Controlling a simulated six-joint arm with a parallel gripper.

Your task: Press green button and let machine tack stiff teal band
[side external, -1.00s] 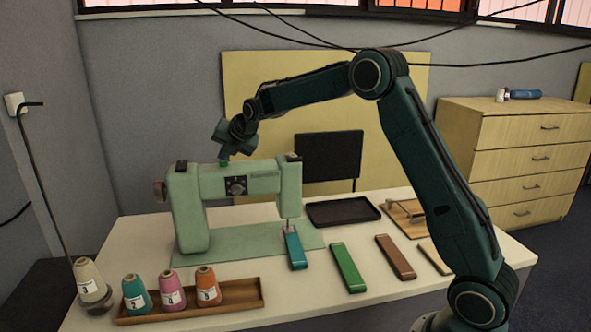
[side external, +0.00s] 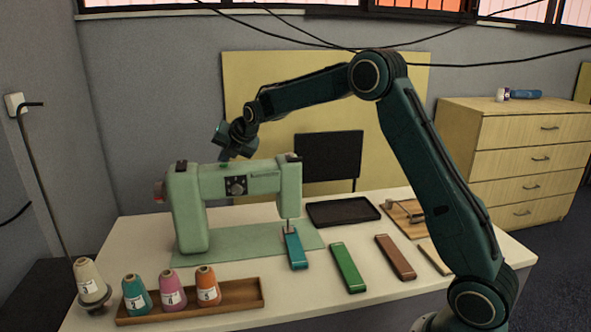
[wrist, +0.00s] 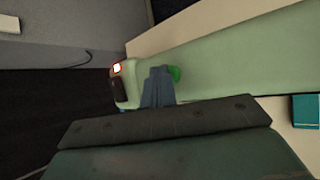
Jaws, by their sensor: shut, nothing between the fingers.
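The pale green sewing machine (side external: 237,180) stands on a green mat at the left of the table. My gripper (side external: 224,157) is shut and empty, fingertips down at the top of the machine's arm. In the wrist view the closed fingers (wrist: 157,86) are right beside the green button (wrist: 175,74) and partly overlap it; I cannot tell whether they touch it. The stiff teal band (side external: 295,250) lies with its far end under the needle at the machine's right end. Its teal end also shows in the wrist view (wrist: 306,108). A red light with a bright centre (wrist: 116,68) glows at the machine's end.
A green band (side external: 347,268) and a brown band (side external: 395,257) lie to the right. A wooden tray (side external: 245,300) with thread cones is at the front left. A dark tray (side external: 343,213) and a wooden board (side external: 405,215) lie behind.

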